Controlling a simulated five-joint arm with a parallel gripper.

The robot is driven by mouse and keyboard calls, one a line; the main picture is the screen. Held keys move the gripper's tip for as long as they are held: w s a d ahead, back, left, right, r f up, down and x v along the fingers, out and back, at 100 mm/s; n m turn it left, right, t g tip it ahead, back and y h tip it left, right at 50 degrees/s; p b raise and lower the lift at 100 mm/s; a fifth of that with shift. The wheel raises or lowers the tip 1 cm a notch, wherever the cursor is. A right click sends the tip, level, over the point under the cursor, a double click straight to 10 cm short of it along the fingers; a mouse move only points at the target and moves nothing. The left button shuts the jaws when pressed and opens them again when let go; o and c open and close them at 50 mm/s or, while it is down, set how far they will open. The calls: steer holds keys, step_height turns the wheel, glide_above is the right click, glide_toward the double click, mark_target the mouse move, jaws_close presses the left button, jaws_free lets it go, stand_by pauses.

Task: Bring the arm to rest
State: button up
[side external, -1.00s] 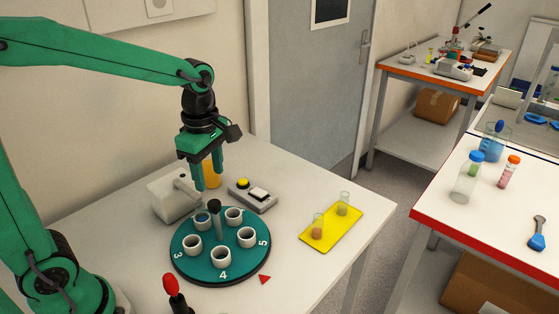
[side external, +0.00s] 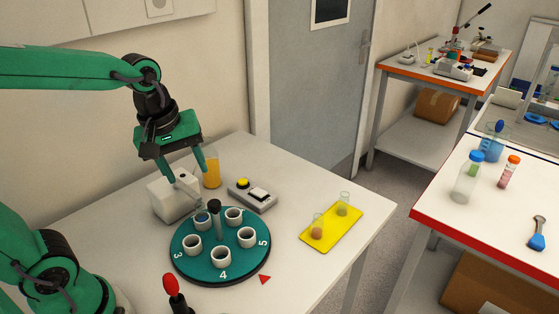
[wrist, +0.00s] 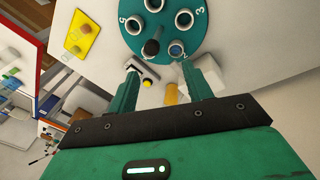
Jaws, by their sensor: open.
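My gripper (side external: 188,176) is open and empty in the side external view. It hangs above the white box-shaped dispenser (side external: 168,198) at the back left of the table. In the wrist view, my gripper's two fingers (wrist: 161,80) are spread apart with nothing held between them. The green round carousel (side external: 185,256) stands in front of the gripper and bears several white cups and a dark-topped centre post. It also shows at the top of the wrist view (wrist: 187,43).
An orange juice container (side external: 211,172) stands behind the dispenser. A grey button box (side external: 252,195) is beside it. A yellow mat (side external: 330,238) bears two small glasses. A red-topped lever (side external: 172,287) stands at the front.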

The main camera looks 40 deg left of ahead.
steer(key=s+m+t, duration=0.1)
steer(key=s+m, duration=0.1)
steer(key=m, duration=0.2)
steer(key=s+m+t, duration=0.1)
steer(key=m, duration=0.3)
steer(key=s+r+m+t, duration=0.1)
steer(key=s+m, duration=0.1)
steer(key=m, duration=0.1)
steer(key=shift+s+a+r+m, duration=0.1)
steer(key=shift+s+a+m, duration=0.1)
steer(key=shift+s+m, duration=0.15)
